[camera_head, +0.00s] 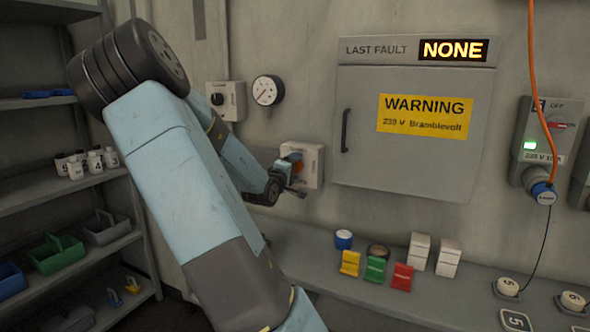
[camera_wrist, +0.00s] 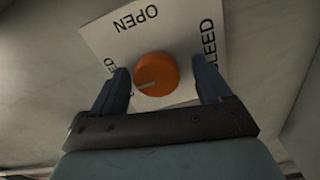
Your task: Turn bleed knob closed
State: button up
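The bleed knob (camera_wrist: 156,74) is an orange round knob on a pale plate (camera_wrist: 185,28) lettered OPEN and BLEED. A pale pointer mark on the knob points to the left in the wrist view. In the head view the knob (camera_head: 297,167) sits on a small wall box left of the warning cabinet, partly hidden by my gripper. My gripper (camera_wrist: 160,88) is open, with one finger on each side of the knob and visible gaps between. In the head view my gripper (camera_head: 291,180) is right in front of the box.
A pressure gauge (camera_head: 267,90) and a switch box (camera_head: 226,100) are on the wall above. A grey cabinet (camera_head: 410,160) is to the right. Below, a ledge (camera_head: 330,285) carries coloured holders, white boxes and a blue-topped can. Shelves (camera_head: 60,190) stand at the left.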

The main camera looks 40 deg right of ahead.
jog(key=v, duration=1.4)
dwell(0.4)
jog(key=shift+w+d+f, duration=0.1)
dwell(0.4)
